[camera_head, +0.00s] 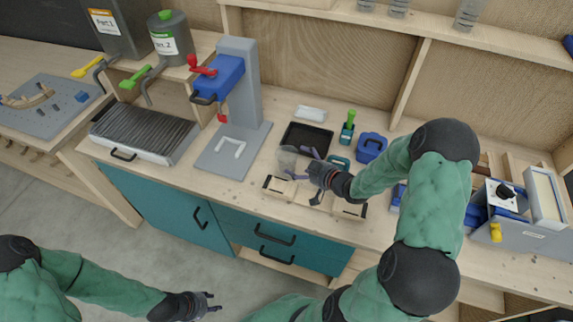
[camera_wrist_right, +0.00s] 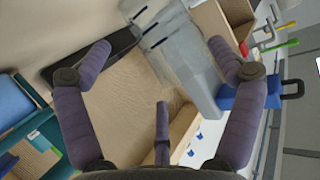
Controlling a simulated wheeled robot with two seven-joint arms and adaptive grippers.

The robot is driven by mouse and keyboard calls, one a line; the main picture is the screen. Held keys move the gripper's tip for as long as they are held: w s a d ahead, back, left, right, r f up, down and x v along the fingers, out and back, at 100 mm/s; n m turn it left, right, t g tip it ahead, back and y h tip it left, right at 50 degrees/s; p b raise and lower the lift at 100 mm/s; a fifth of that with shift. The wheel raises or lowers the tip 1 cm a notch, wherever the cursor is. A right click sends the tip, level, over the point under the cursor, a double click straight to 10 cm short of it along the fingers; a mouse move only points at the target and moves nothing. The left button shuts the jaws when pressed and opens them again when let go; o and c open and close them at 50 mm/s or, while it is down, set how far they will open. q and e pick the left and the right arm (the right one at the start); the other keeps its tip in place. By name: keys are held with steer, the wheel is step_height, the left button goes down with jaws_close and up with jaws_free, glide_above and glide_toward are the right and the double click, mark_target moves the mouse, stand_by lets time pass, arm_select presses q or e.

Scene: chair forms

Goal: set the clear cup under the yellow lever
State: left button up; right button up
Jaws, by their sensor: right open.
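The clear cup (camera_head: 287,158) stands on the workbench beside the black tray; it is see-through with dark marks in the right wrist view (camera_wrist_right: 178,50). My right gripper (camera_head: 307,166) is just to the right of the cup. In the wrist view its fingers (camera_wrist_right: 160,62) are spread, with the cup in front of and partly between them; I see no grip on it. The yellow lever (camera_head: 80,72) is on the grey Part 1 container (camera_head: 118,25) at the far left back. My left gripper (camera_head: 210,301) is low in front of the cabinet, empty, its fingers apart.
A green lever (camera_head: 128,83) sits on the Part 2 container (camera_head: 171,42), above a ribbed grill tray (camera_head: 145,130). A blue and grey press (camera_head: 240,85) stands between there and the cup. A black tray (camera_head: 306,138) and a wooden block (camera_head: 285,188) lie close to the cup.

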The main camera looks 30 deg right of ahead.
steer(key=shift+b+x, duration=0.6)
steer(key=shift+x, duration=2.05)
steer(key=shift+a+f, duration=0.1)
steer(key=shift+f, duration=0.05)
steer(key=c, duration=0.5)
